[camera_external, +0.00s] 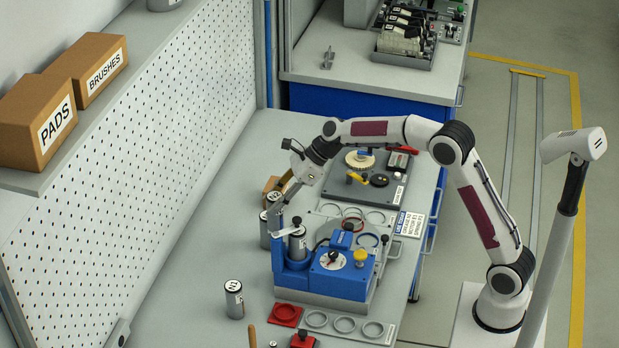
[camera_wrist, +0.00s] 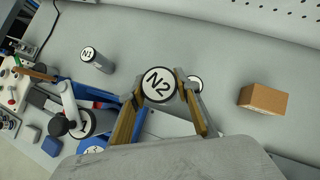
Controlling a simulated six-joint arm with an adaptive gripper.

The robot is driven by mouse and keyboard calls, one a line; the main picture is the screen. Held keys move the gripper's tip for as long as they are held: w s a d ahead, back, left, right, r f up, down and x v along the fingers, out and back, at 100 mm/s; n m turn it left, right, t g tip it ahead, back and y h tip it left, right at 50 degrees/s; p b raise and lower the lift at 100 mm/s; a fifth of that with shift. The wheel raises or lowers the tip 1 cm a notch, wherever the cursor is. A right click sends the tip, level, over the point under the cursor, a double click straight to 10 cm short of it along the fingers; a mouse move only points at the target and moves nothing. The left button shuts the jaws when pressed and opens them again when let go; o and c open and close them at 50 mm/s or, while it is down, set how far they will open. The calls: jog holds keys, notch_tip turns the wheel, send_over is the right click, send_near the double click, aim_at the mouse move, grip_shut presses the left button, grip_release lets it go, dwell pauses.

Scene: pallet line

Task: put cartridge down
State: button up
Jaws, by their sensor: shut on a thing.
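My gripper (camera_wrist: 160,88) is shut on a grey cylindrical cartridge labelled N2 (camera_wrist: 159,84), with its white top facing the wrist camera. In the external view, my gripper (camera_external: 274,212) reaches down behind the blue fixture, and the held cartridge (camera_external: 265,238) is partly hidden by the fingers. Another cartridge (camera_wrist: 195,84) stands just beyond the right finger. Cartridge N1 (camera_wrist: 97,60) stands apart on the bench, and it also shows in the external view (camera_external: 234,300).
The blue fixture (camera_external: 340,276) stands close beside the gripper with a cartridge (camera_external: 297,245) in it. A small cardboard box (camera_wrist: 263,98) lies past the cartridges. A perforated wall panel (camera_external: 130,170) borders the bench.

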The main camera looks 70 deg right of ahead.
jog(key=s+d+r+m+t+h, duration=0.1)
jog(key=s+d+r+m+h, duration=0.1)
jog(key=s+d+m, duration=0.4)
jog(key=s+d+r+m+h, duration=0.1)
jog(key=s+d+r+h, duration=0.15)
jog(key=s+d, duration=0.65)
jog(key=s+d+r+m+g+h, duration=0.1)
jog(key=s+d+m+h, duration=0.15)
jog(key=s+d, duration=0.45)
jog(key=s+d+r+m+g+h, duration=0.15)
jog(key=s+m, duration=0.25)
jog(key=s, duration=0.6)
jog(key=w+d+f+n+t, duration=0.1)
jog(key=w+f, duration=0.3)
jog(key=w, duration=0.6)
jog(key=w+d+f+n+t, duration=0.15)
jog(key=w+f, duration=0.25)
jog(key=w, duration=0.7)
jog(key=w+n+y, duration=0.2)
jog(key=w, duration=1.5)
notch_tip(320, 180, up, 6)
jog(key=w+a, duration=0.1)
jog(key=w, duration=0.1)
jog(key=shift+r+n+y, duration=0.15)
jog(key=shift+n+y, duration=0.2)
jog(key=shift+n, duration=0.05)
